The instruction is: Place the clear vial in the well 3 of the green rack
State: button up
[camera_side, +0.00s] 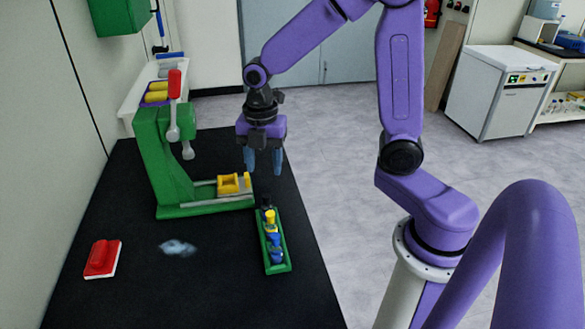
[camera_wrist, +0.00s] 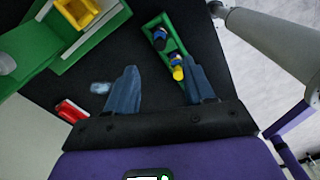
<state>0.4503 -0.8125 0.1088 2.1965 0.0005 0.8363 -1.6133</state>
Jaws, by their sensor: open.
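The clear vial (camera_side: 177,248) looks like a small translucent, bluish-white object on the black table, left of the rack; its outline is blurry. It also shows in the wrist view (camera_wrist: 100,88), left of my fingers. The green rack (camera_side: 284,268) is a narrow tray on the table, holding several pieces in yellow, blue and black; it also shows in the wrist view (camera_wrist: 158,18). Which well is number 3 I cannot tell. My gripper (camera_side: 263,170) points down above the table, beyond the rack's far end. Its blue fingers (camera_wrist: 158,80) are apart with nothing between them.
A green press (camera_side: 160,165) with a red-tipped lever and a yellow block (camera_side: 230,184) stands behind the vial, left of my gripper. A red and white object (camera_side: 102,258) lies at the table's left. The table between the vial and the rack is clear.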

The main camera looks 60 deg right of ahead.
jog(key=s+a+r+m, duration=0.1)
jog(key=s+m, duration=0.9)
jog(key=s, duration=1.1)
jog(key=shift+s+a+r, duration=0.2)
jog(key=shift+s+r, duration=0.05)
jog(key=shift+r, duration=0.45)
